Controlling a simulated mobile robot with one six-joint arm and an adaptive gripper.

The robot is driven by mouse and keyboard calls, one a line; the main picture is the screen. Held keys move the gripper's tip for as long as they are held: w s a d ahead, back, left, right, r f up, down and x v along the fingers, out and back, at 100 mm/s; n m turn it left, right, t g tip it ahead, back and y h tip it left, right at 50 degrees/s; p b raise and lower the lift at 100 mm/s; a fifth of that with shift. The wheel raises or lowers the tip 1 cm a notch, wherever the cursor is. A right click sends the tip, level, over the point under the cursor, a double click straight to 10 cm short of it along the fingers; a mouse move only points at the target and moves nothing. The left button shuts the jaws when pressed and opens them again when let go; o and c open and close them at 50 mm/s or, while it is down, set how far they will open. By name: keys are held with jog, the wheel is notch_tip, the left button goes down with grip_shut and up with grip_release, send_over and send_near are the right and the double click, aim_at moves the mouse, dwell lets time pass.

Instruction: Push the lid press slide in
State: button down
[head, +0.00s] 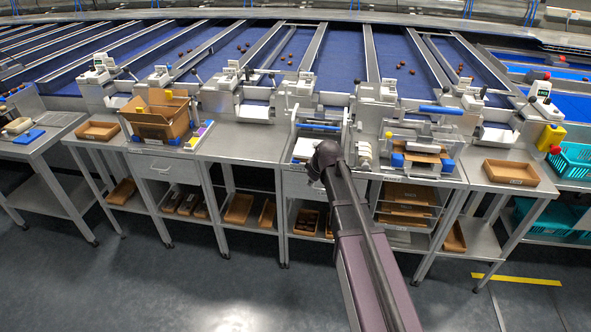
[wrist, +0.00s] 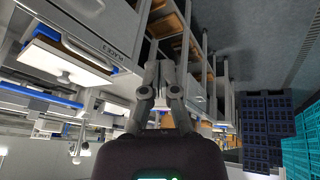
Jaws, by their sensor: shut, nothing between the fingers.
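My gripper (wrist: 163,68) shows in the wrist view with its two fingers together and nothing between them. In the head view my arm's dark wrist hides it. A bench-top frame with a blue bar (head: 318,127) stands just behind my wrist in the head view; its lower part is partly covered. To its right is a frame with blue blocks and a brown board (head: 424,148). I cannot tell for certain which one holds the lid press slide. In the wrist view a pale plate with a brown edge (wrist: 70,60) juts from a unit at left, apart from my fingers.
Steel benches (head: 236,140) stand in a row before the blue sorting lanes. A cardboard box (head: 158,117) stands at left, a brown tray (head: 511,173) at right. Teal crates (head: 570,163) are at far right. Shelves with brown trays lie below. The grey floor in front is clear.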

aim_at(296, 164)
jog(key=w+a+n+t+b, duration=0.2)
jog(key=w+n, duration=0.2)
jog(key=w, duration=0.7)
jog(key=shift+w+f+y, duration=0.25)
jog(key=shift+f+y, duration=0.05)
jog(key=shift+y, duration=0.1)
jog(key=shift+w+a+f, duration=0.1)
jog(key=shift+a+f, duration=0.05)
jog(key=shift+w+a+f+b, duration=0.2)
jog(key=shift+w+f+b, duration=1.15)
jog(key=shift+w, duration=0.2)
jog(key=shift+w+a+f+b, duration=0.25)
jog(key=shift+w+f+b, duration=1)
jog(key=shift+w, duration=0.25)
jog(key=shift+w+a+f+b, duration=0.2)
jog(key=shift+w+f+b, duration=1.05)
jog(key=shift+w+b, duration=0.25)
jog(key=shift+w, duration=0.1)
